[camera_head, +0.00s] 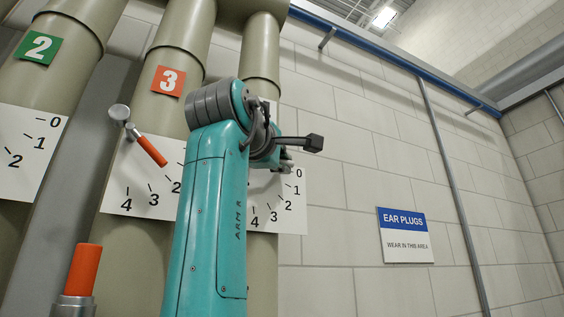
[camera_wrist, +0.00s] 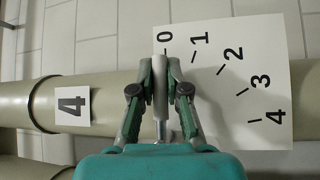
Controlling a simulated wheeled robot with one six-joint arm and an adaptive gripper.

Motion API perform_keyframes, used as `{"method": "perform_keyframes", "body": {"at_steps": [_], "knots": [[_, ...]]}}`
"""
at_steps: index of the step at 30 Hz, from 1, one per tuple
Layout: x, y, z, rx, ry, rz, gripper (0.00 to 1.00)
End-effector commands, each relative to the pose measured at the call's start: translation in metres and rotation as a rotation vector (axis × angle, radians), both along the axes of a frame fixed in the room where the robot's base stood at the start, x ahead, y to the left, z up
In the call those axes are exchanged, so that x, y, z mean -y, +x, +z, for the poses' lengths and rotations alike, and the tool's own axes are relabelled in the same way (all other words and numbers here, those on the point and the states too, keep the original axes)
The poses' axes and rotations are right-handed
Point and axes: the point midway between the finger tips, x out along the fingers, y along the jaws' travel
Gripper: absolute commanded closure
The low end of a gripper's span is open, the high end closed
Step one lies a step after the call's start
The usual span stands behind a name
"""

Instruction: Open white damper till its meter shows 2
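The white damper's handle (camera_wrist: 160,73) is a pale cylinder in front of a white meter plate (camera_wrist: 262,115) marked 0 to 4. It points at the 0 mark in the wrist view. A white label with a black 4 (camera_wrist: 73,106) is on the same beige pipe. My gripper (camera_wrist: 159,66) has a finger on each side of the handle, and both look pressed against it. In the head view my gripper (camera_head: 285,160) is beside the 0 of the rightmost meter plate (camera_head: 292,218), and my arm hides the handle and part of the plate.
To the left, pipe 3 has an orange label (camera_head: 168,81) and an orange-handled damper (camera_head: 150,150). Pipe 2 has a green label (camera_head: 38,47). Another orange handle (camera_head: 84,270) stands at lower left. An ear plugs sign (camera_head: 405,235) hangs on the right wall, where there is free room.

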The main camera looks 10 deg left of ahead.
Motion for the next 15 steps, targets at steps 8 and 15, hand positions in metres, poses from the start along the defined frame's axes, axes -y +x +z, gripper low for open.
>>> {"method": "perform_keyframes", "body": {"at_steps": [8,15], "knots": [[0.000,0.000,0.000,-0.003,0.004,0.000,1.00],[-0.001,0.000,-0.010,-0.109,0.157,0.000,1.00]]}}
